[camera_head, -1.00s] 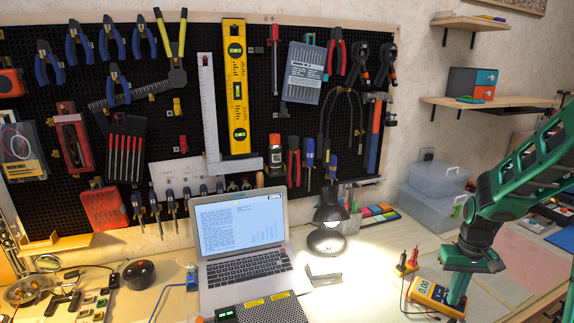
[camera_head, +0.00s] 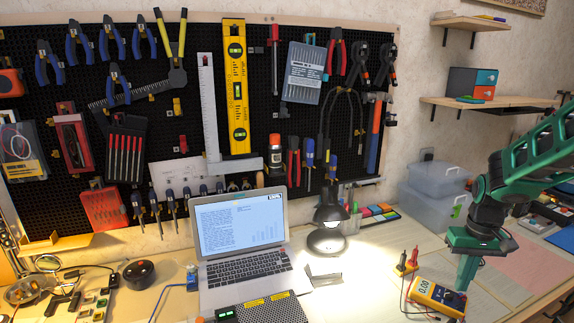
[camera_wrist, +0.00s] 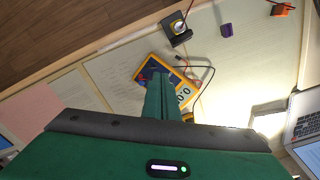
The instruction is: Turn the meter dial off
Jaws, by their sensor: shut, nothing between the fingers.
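The meter (camera_head: 425,299) is a yellow multimeter lying on the right part of the bench. Its display reads 0.00. Its dial (camera_head: 453,299) is a dark area on the right side of its face, too small for me to read the setting. My gripper (camera_head: 464,287) is shut and empty, pointing down just behind the dial; I cannot tell whether it touches. In the wrist view the shut fingers (camera_wrist: 160,80) reach over the meter (camera_wrist: 143,73) and hide much of its face and dial.
Red and black probes (camera_head: 408,261) stand behind the meter with leads running to it. A lit desk lamp (camera_head: 328,238) and a laptop (camera_head: 243,250) are to the left. Papers (camera_head: 510,285) lie flat to the right. Clear boxes (camera_head: 433,195) stand at the back.

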